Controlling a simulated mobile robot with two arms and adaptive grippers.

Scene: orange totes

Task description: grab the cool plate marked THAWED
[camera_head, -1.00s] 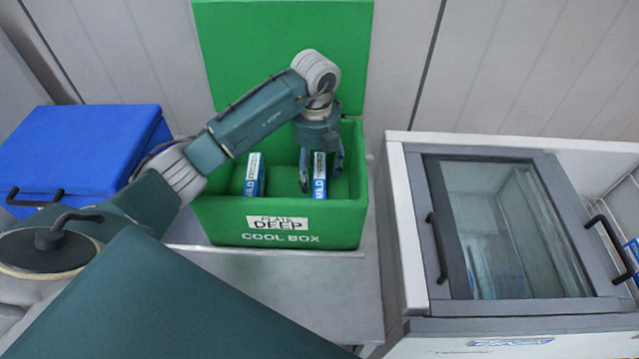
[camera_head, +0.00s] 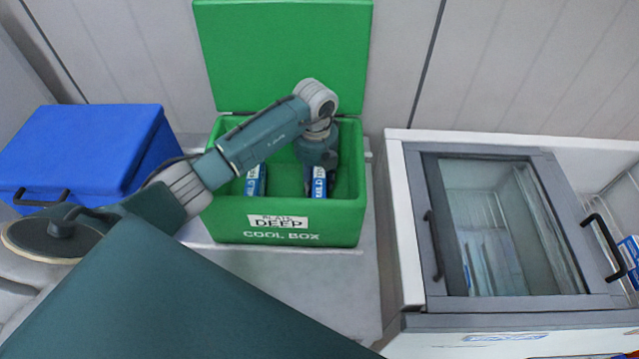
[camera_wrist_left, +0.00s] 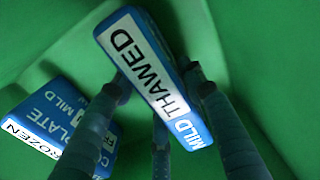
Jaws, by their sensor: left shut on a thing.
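The blue and white cool plate marked THAWED (camera_wrist_left: 150,65) stands in the green cool box (camera_head: 235,225); its top edge shows in the head view (camera_head: 319,186). My left gripper (camera_head: 319,165) reaches down into the box from above. In the left wrist view its fingers (camera_wrist_left: 158,88) are closed around the THAWED plate, on both sides of it. A second cool plate, marked FROZEN (camera_wrist_left: 45,125), is to the left of it in the wrist view; it also shows in the head view (camera_head: 255,182). My right gripper is not in view.
The cool box's green lid (camera_head: 285,50) stands open behind it. A closed blue box (camera_head: 85,150) is at the left. A freezer with a glass lid (camera_head: 510,230) and black handles is at the right. The grey surface in front of the cool box is bare.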

